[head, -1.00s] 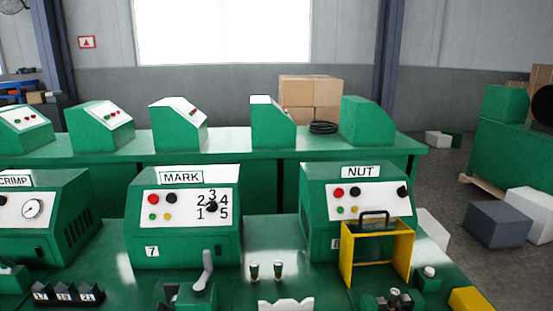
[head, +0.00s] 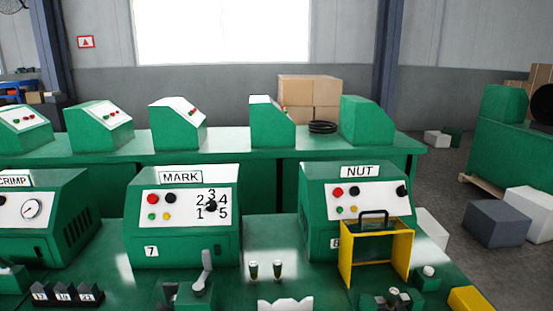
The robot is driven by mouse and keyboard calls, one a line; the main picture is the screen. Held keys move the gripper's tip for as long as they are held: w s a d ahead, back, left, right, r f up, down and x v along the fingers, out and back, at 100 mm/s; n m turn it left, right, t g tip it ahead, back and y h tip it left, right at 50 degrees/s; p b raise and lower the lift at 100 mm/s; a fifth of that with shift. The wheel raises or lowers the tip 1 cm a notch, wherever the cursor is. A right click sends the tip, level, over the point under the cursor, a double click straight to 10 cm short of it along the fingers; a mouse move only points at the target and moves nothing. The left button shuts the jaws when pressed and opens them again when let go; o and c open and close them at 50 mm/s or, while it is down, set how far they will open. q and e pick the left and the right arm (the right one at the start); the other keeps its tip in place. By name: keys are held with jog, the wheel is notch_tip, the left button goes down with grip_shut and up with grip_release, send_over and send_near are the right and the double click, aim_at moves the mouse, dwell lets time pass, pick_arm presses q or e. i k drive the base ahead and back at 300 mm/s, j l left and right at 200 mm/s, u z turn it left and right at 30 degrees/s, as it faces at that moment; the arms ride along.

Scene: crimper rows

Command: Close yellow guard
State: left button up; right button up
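The yellow guard (head: 346,262) is an open frame with a dark handle (head: 374,216) on its top edge. It stands in front of the green NUT machine (head: 318,215), at the right of the head view. The guard looks raised, with its frame upright above a small green fixture with metal parts (head: 393,297) at the bottom edge. The lower end of the fixture is cut off by the picture.
The MARK machine (head: 184,218) and the CRIMP machine (head: 45,220) stand to the left on the same green bench. Two small fittings (head: 265,270) stand between MARK and NUT. A yellow block (head: 470,299) lies at the bench's right edge. Grey and white boxes (head: 497,223) lie on the floor at right.

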aim_at(403, 240)
jog(key=i+l, duration=0.1)
jog(key=l, duration=0.4)
jog(key=i+l, duration=0.1)
jog(key=l, duration=0.35)
jog(key=i+l+u, duration=0.1)
jog(key=l, duration=0.4)
